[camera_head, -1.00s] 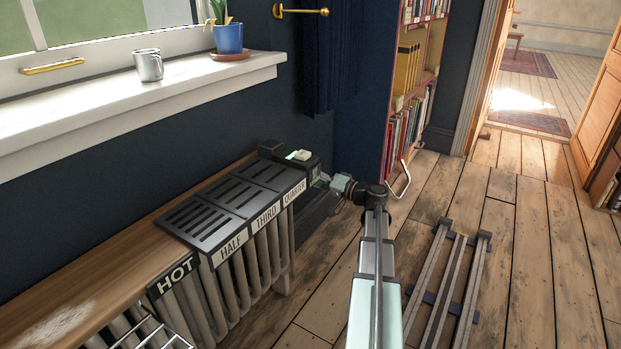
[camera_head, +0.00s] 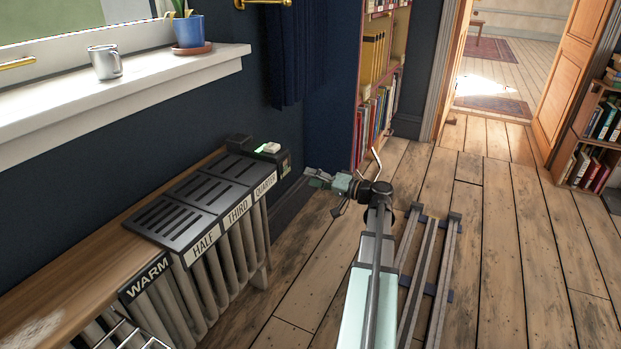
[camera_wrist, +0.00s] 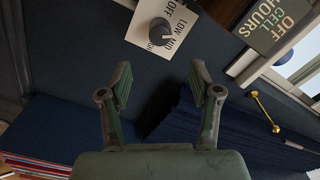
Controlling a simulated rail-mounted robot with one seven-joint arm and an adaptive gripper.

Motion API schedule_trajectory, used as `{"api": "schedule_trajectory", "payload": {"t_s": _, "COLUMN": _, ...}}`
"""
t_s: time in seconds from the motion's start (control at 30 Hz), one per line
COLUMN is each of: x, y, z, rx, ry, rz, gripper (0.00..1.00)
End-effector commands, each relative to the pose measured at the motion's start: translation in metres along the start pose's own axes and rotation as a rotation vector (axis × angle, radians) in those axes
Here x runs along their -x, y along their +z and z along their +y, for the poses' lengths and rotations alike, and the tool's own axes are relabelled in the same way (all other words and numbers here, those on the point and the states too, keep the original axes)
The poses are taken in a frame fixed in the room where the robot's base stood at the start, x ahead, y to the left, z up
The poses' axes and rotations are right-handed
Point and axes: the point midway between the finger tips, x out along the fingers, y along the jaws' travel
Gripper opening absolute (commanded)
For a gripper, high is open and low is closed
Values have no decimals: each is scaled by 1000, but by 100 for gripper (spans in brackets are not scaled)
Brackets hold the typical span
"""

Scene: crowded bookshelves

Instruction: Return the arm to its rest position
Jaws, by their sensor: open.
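My gripper (camera_head: 318,182) is at the end of my arm in the head view, off the far end of the radiator (camera_head: 240,225), with a gap between them. In the wrist view my gripper (camera_wrist: 160,78) has its two green fingers spread wide with nothing between them. Beyond the fingertips is a dark round knob (camera_wrist: 161,33) on a white plate marked OFF, LOW and MID. The fingers do not touch it.
A dark slotted cover (camera_head: 205,205) and a WARM label (camera_head: 148,278) are on the radiator. A windowsill (camera_head: 130,90) holds a metal mug (camera_head: 105,62) and a blue plant pot (camera_head: 188,32). A bookcase (camera_head: 378,85) stands behind my gripper.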

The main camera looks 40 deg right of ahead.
Motion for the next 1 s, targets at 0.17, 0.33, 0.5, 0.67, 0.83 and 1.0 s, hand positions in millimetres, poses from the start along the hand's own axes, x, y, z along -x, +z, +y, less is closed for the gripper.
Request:
{"api": "schedule_trajectory", "payload": {"t_s": 0.17, "x": 0, "y": 0, "z": 0, "rx": -4, "ry": 0, "rz": 0, "gripper": 63}}
{"api": "schedule_trajectory", "payload": {"t_s": 0.33, "x": 0, "y": 6, "z": 12, "rx": -64, "ry": 58, "rz": -21, "gripper": 63}}
{"api": "schedule_trajectory", "payload": {"t_s": 0.5, "x": 10, "y": 50, "z": 56, "rx": -144, "ry": 268, "rz": -110, "gripper": 63}}
{"api": "schedule_trajectory", "payload": {"t_s": 0.67, "x": -1, "y": 134, "z": 85, "rx": -242, "ry": 496, "rz": -284, "gripper": 63}}
{"api": "schedule_trajectory", "payload": {"t_s": 0.83, "x": -7, "y": 236, "z": 89, "rx": -293, "ry": 714, "rz": -509, "gripper": 63}}
{"api": "schedule_trajectory", "payload": {"t_s": 1.0, "x": 5, "y": 327, "z": 72, "rx": -280, "ry": 896, "rz": -733, "gripper": 63}}
